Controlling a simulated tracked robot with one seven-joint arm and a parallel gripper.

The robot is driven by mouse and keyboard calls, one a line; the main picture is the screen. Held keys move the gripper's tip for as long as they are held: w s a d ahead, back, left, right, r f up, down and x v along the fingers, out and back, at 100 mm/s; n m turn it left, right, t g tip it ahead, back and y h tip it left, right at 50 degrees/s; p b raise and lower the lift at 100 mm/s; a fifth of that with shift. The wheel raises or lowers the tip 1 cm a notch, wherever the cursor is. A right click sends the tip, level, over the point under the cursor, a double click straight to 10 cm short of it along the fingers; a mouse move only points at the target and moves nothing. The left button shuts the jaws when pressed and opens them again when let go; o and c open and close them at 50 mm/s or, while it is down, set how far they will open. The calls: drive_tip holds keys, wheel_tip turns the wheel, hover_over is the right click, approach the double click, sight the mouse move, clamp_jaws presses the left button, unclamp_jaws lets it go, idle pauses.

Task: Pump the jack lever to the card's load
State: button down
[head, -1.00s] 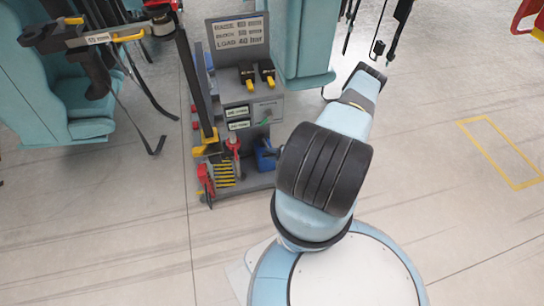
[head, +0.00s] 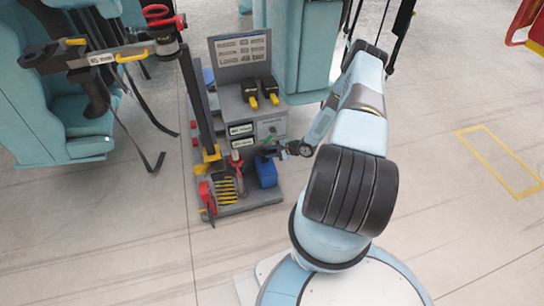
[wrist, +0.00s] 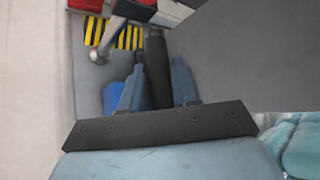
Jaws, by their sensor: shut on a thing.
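The card (head: 240,50) is a grey board with printed lines at the top of a grey stand; its bottom line reads "LOAD" with a number and "bar", too blurred to be sure of. My gripper (head: 280,151) reaches in from the right at the stand's lower part. In the wrist view my gripper (wrist: 158,72) has its two blue fingers on either side of a dark, rod-like lever (wrist: 155,45) and is shut on it. A blue block (head: 266,172) sits just below the gripper; it also shows beside the left finger (wrist: 114,96). The lever's lower end is hidden.
Two black-and-yellow tools (head: 260,94) lie on the stand's shelf. A dark post (head: 197,95) stands at its left, with a red part (head: 207,195) low down. Floor at right is clear around a yellow outline (head: 500,155).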

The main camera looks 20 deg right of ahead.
drive_tip(key=shift+w+a+r, duration=0.1)
drive_tip(key=shift+w+r, duration=0.05)
drive_tip(key=shift+w, duration=0.15)
drive_tip(key=c, duration=0.9)
unclamp_jaws()
drive_tip(key=shift+c, duration=0.2)
drive_tip(key=shift+s, duration=0.1)
drive_tip(key=shift+d, duration=0.2)
drive_tip(key=v, duration=1.3)
drive_tip(key=shift+s+r, duration=0.15)
drive_tip(key=shift+s, duration=0.05)
